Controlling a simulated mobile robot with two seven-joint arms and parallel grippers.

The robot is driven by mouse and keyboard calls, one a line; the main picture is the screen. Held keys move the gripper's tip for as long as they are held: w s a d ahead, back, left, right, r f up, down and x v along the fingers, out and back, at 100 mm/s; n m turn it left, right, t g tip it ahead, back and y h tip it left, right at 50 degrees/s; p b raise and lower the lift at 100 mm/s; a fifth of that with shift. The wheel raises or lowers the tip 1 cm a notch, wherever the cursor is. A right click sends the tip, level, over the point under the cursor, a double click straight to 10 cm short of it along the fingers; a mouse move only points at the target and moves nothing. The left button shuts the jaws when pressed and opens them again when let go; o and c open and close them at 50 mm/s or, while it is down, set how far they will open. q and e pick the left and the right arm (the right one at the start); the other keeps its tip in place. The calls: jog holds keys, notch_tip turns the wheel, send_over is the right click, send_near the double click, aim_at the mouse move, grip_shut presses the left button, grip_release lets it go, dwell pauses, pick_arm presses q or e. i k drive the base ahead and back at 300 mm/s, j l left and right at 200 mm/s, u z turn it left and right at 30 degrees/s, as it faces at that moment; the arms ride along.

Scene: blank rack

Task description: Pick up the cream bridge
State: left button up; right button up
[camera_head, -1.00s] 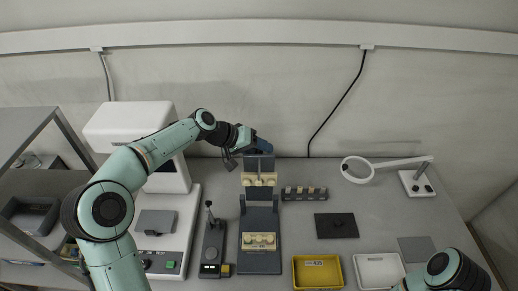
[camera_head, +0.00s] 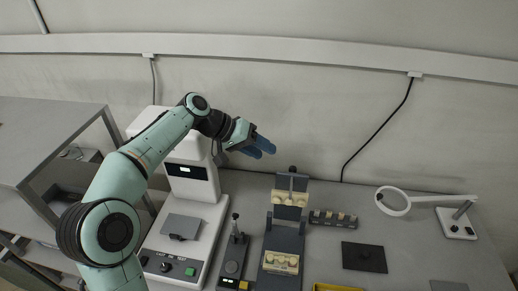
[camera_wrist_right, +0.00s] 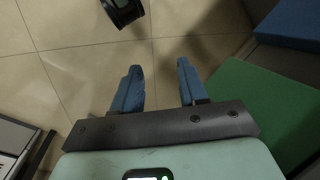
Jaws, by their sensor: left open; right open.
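My left gripper (camera_head: 262,147) has blue fingers and is open with nothing between them. It is in the air in front of the back wall, above and left of a dark upright stand. The stand carries one cream piece (camera_head: 290,198) on its upper part and another cream piece (camera_head: 281,262) on its lower part. I cannot tell whether either is the cream bridge. My right gripper (camera_wrist_right: 160,78) is open and empty above a tiled floor, out of the head view.
A white machine (camera_head: 188,178) stands left of the stand, with a small dark device (camera_head: 233,262) between. A dark plate (camera_head: 364,257), a yellow tray (camera_head: 338,287) and a ring magnifier (camera_head: 394,202) are to the right. A grey shelf (camera_head: 60,135) is at far left.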

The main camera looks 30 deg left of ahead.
aim_at(270, 257)
jog(key=k, duration=1.5)
